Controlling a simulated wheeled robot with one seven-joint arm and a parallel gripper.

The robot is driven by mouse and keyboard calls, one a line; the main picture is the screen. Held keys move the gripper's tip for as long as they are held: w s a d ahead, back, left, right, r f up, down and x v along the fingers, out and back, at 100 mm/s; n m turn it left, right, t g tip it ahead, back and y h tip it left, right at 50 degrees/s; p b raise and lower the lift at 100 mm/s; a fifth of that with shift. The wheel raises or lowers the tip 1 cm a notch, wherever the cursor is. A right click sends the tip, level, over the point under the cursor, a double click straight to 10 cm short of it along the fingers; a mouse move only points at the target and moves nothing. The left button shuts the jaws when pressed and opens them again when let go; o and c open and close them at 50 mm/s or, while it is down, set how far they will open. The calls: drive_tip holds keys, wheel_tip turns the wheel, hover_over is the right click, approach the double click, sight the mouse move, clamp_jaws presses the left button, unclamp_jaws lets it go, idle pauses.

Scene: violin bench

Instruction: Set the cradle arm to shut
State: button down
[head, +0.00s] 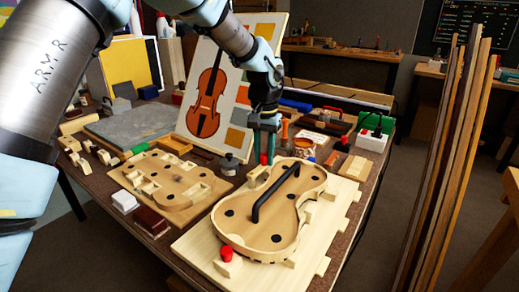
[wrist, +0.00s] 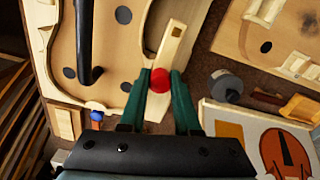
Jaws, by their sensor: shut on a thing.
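A violin-shaped wooden cradle (head: 238,228) lies on a pale board, with a black curved bar (head: 275,192) standing over its floor. A pale wooden arm (head: 258,176) with a red knob stands at its far edge; I take it for the cradle arm. In the wrist view this arm (wrist: 170,42) slants beside the violin outline's waist. My gripper (head: 264,152) reaches down there from above. Its green fingers are shut on the red knob (wrist: 160,80), one on each side. The fingers hide part of the knob and the arm's near end.
A second red knob (head: 226,253) sits on a block at the cradle's near edge. A flat wooden form (head: 170,185) lies to the left. A violin picture board (head: 215,95) and a dark weight (head: 230,164) stand close behind. Several tools crowd the back right.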

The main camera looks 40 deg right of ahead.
drive_tip(key=s+m+p, duration=0.1)
drive_tip(key=m, duration=0.2)
drive_tip(key=shift+s+d+r, duration=0.1)
drive_tip(key=shift+s+r, duration=0.05)
drive_tip(key=shift+s, duration=0.05)
drive_tip(key=shift+s+a+m+p, duration=0.25)
drive_tip(key=shift+s+m+p, duration=0.3)
drive_tip(key=shift+m, duration=0.8)
drive_tip(key=shift+s+a+m+p, duration=0.3)
drive_tip(key=shift+s+m+p, duration=0.25)
drive_tip(key=shift+m, duration=0.85)
drive_tip(key=shift+s+a+m+p, duration=0.35)
drive_tip(key=shift+s+m, duration=0.3)
drive_tip(key=shift+m, duration=0.7)
drive_tip(key=shift+d, duration=0.1)
drive_tip(key=c, duration=0.6)
unclamp_jaws()
wheel_tip(320, 180, up, 11)
drive_tip(key=shift+f+b, duration=0.2)
drive_tip(key=shift+b, duration=0.5)
